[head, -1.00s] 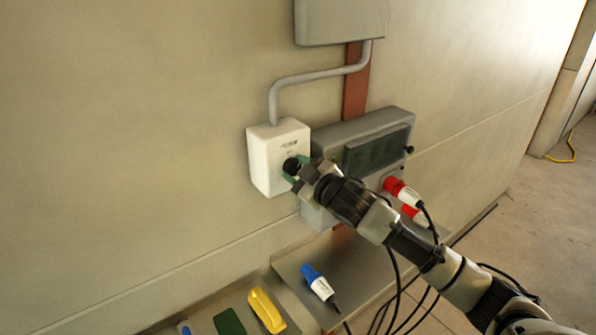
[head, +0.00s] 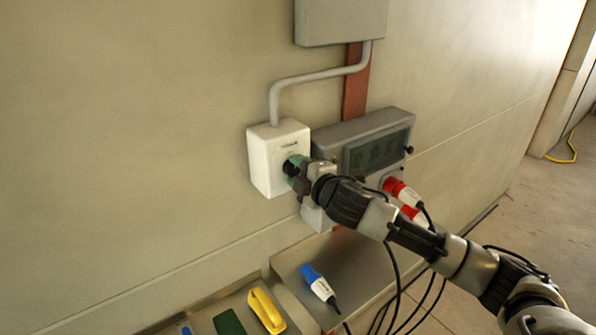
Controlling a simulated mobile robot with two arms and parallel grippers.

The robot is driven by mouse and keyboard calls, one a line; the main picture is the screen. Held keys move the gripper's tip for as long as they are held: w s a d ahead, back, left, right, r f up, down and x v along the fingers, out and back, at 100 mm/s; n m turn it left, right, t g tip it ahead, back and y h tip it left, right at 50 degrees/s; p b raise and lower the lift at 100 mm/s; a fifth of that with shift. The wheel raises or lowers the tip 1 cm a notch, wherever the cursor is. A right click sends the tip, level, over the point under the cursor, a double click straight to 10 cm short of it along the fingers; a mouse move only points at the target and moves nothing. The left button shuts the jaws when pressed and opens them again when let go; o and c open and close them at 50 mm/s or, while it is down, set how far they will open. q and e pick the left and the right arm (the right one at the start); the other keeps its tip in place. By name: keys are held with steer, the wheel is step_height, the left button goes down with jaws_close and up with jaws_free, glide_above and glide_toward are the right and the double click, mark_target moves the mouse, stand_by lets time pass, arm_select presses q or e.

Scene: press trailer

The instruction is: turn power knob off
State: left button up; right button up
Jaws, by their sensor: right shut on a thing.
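The power knob (head: 290,166) is a small black knob on the front of a white box (head: 266,161) fixed to the wall. My right gripper (head: 295,171) reaches in from the lower right and is shut on the knob. Its fingers and wrist cover part of the knob, so the knob's exact angle is hard to tell. My left gripper does not show.
A grey box with a dark window (head: 377,150) is beside the white box, with red plugs (head: 400,191) and hanging cables. A grey conduit (head: 318,77) runs above. Below, a metal shelf (head: 300,262) bears a blue plug (head: 316,282); a yellow item (head: 266,310) lies nearby.

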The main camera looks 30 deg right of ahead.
stand_by(0.5)
steer(key=o, duration=0.9)
steer(key=shift+s, duration=0.15)
steer(key=shift+s+f+b, duration=0.1)
steer(key=shift+s+b, duration=0.2)
steer(key=shift+b, duration=0.05)
steer(key=shift+s+d+r+b, duration=0.2)
steer(key=shift+s+b, duration=0.65)
steer(key=shift+s, duration=0.8)
steer(key=shift+s+d+r+b, duration=0.1)
steer(key=shift+s+d+b, duration=0.15)
steer(key=shift+s+b, duration=0.95)
steer(key=shift+s+d+r+b, duration=0.2)
steer(key=shift+s+b, duration=0.25)
steer(key=shift+s, duration=1.6)
